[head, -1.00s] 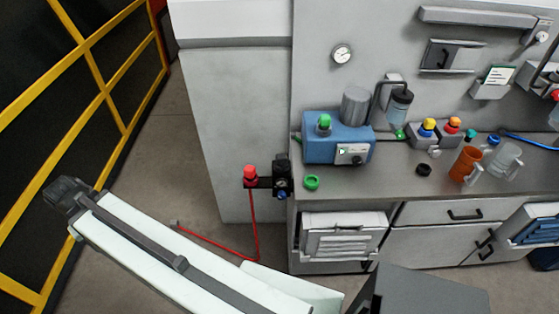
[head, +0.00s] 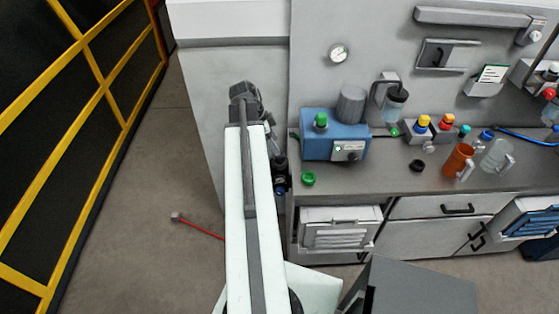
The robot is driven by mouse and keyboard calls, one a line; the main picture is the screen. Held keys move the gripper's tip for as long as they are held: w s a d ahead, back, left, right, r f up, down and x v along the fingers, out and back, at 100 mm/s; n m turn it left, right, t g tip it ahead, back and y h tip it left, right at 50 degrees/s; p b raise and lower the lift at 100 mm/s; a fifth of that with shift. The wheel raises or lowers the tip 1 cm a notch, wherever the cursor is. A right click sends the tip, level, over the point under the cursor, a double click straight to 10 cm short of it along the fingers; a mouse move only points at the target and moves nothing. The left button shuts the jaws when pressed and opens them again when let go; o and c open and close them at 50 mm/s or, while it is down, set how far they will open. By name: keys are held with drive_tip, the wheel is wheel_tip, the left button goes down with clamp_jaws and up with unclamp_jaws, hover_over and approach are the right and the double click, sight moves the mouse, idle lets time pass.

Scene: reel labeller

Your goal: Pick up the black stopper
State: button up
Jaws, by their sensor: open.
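The black stopper (head: 417,166) is a small dark round piece lying on the grey counter (head: 380,181), left of the orange jug (head: 459,160). My gripper (head: 243,92) is at the far end of my raised white arm, left of the counter and in front of the pale wall panel. It is well apart from the stopper. It looks empty, though its fingers are small and dark in this view.
A blue machine (head: 335,135) stands at the counter's left, with a green cap (head: 308,179) in front of it. A clear jug (head: 496,156) stands right of the orange one. Small bottles with coloured tops line the back. The counter around the stopper is mostly clear.

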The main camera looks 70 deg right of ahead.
drive_tip(key=shift+b+x, duration=0.3)
drive_tip(key=shift+x, duration=0.55)
drive_tip(key=b+x, duration=0.5)
drive_tip(key=shift+w+a+f, duration=0.1)
drive_tip(key=shift+a+f, duration=0.1)
drive_tip(key=shift+a, duration=0.1)
drive_tip(key=shift+r, duration=0.15)
clamp_jaws()
drive_tip(key=shift+r+p, duration=3.55)
drive_tip(key=shift+p, duration=0.15)
